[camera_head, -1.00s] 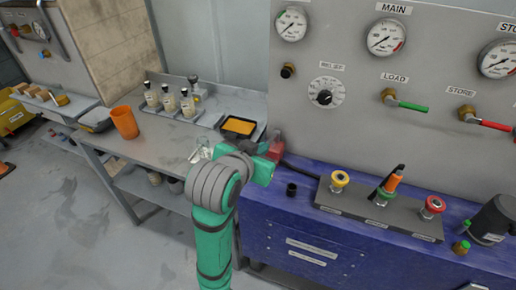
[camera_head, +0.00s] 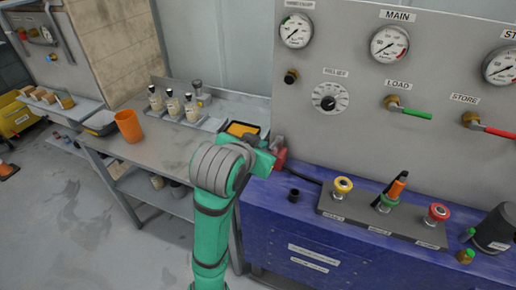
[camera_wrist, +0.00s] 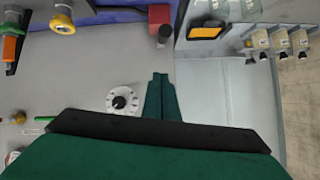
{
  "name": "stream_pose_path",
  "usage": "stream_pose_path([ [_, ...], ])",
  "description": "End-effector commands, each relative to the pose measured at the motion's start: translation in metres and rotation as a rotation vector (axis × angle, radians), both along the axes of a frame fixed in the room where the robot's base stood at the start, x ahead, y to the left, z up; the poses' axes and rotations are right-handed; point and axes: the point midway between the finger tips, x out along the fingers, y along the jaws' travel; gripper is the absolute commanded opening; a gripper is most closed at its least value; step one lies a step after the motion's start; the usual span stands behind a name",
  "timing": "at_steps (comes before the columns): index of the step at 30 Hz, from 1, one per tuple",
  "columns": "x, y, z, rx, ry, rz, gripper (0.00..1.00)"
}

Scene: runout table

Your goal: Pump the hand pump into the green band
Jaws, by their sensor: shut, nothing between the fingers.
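A red block, perhaps part of the hand pump (camera_head: 280,151), sits at the back left corner of the blue bench, partly behind my wrist. In the wrist view it shows at the top (camera_wrist: 159,14), with a dark round end below it. The gauge at the panel's upper left (camera_head: 296,30) has a small green band; its label is blurred and its needle reading is too small to tell. My gripper (camera_wrist: 160,76) is shut and empty, apart from the red block, in front of the grey panel in the wrist view. In the head view my wrist hides the fingertips.
The panel carries a relief dial (camera_head: 330,97), a green load lever (camera_head: 416,112) and a red store lever (camera_head: 497,131). A button box (camera_head: 380,221) stands on the blue bench (camera_head: 310,235). Bottles (camera_head: 173,104), a yellow-filled tray (camera_head: 242,128) and an orange cup (camera_head: 128,126) occupy the left table.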

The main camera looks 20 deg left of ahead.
Motion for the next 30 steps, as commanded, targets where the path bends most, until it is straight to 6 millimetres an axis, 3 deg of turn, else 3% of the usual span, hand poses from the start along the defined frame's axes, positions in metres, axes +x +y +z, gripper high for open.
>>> stream_pose_path([
  [10, 0.056, 0.000, -0.036, -0.001, 0.004, -0.003, 0.00],
  [18, 0.045, 0.007, -0.065, 0.000, 0.001, -0.002, 0.00],
  [30, 0.043, 0.008, -0.072, 0.001, 0.000, -0.003, 0.00],
])
